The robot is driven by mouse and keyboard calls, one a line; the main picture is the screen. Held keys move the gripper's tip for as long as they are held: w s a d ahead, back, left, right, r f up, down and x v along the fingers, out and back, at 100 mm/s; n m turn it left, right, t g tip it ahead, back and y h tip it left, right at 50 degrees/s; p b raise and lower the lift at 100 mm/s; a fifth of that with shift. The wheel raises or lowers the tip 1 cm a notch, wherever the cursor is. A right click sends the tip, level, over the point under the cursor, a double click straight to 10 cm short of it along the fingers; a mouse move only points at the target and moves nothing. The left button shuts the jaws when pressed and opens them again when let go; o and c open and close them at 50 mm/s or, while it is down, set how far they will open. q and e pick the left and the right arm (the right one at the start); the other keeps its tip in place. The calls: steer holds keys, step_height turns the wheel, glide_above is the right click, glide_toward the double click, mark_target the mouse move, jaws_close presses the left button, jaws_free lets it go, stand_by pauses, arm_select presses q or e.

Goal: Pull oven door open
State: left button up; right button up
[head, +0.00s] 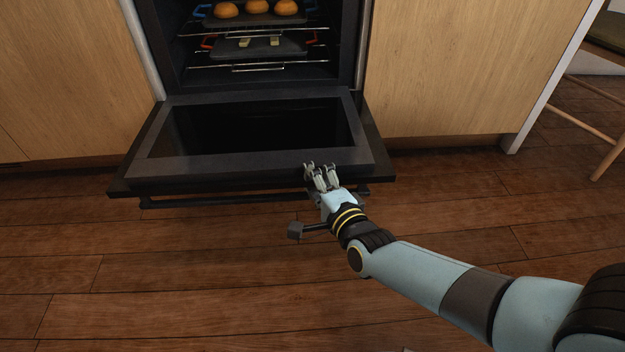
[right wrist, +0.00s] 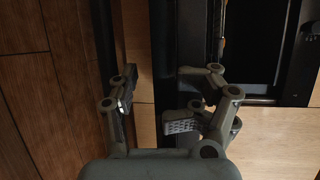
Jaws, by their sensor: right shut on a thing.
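The oven door (head: 235,174) is swung down and lies nearly flat in front of the oven, its inner glass facing up. Its handle (head: 230,199) is a dark bar along the outer edge, and it also shows in the right wrist view (right wrist: 104,45). In the right wrist view the fingers (right wrist: 150,106) stand apart, and the exact contact is hard to see. My left gripper is not in view.
Inside the open oven (head: 175,50) are racks with a tray of round orange-brown items (head: 257,6) and a lower dark tray (head: 260,47). Wooden cabinet fronts (head: 455,65) flank it. A wooden chair or stool leg (head: 607,158) is far right. The floor in front is clear.

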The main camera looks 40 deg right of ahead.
steer(key=shift+d+f, duration=0.1)
steer(key=shift+f, duration=0.25)
